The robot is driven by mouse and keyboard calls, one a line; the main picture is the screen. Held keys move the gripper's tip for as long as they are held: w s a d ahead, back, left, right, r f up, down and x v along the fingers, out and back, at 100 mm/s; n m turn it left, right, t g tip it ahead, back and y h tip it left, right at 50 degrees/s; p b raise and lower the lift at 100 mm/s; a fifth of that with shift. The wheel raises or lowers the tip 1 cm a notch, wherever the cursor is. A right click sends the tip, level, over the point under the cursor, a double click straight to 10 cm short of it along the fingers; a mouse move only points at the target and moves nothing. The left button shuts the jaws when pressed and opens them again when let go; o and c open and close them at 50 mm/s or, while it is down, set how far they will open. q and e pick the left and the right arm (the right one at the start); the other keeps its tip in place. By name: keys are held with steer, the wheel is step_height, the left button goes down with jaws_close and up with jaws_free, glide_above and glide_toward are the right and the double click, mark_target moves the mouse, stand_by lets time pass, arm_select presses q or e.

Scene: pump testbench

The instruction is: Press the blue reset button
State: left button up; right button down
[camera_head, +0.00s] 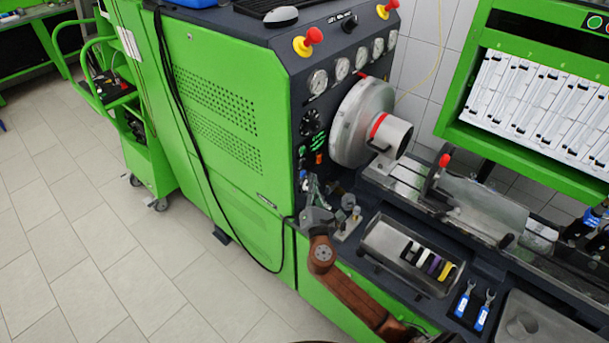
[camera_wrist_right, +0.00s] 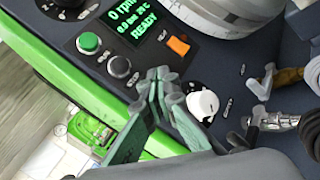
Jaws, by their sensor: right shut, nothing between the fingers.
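In the head view the right gripper (camera_head: 314,184) is small, at the lower part of the machine's dark front panel. My left gripper is not in view.
A lit screen (camera_wrist_right: 130,22) reads READY, with an orange switch (camera_wrist_right: 178,46) beside it. A black-and-white knob (camera_wrist_right: 203,105) is close right of the fingers. A large round chuck (camera_head: 355,120) juts out beside the panel. A metal tray (camera_head: 385,238) lies on the bench.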

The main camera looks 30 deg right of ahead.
steer(key=s, duration=0.1)
steer(key=s+d, duration=0.1)
steer(key=s, duration=0.1)
steer(key=s+d+p, duration=0.1)
steer(key=shift+s, duration=0.35)
stand_by(0.8)
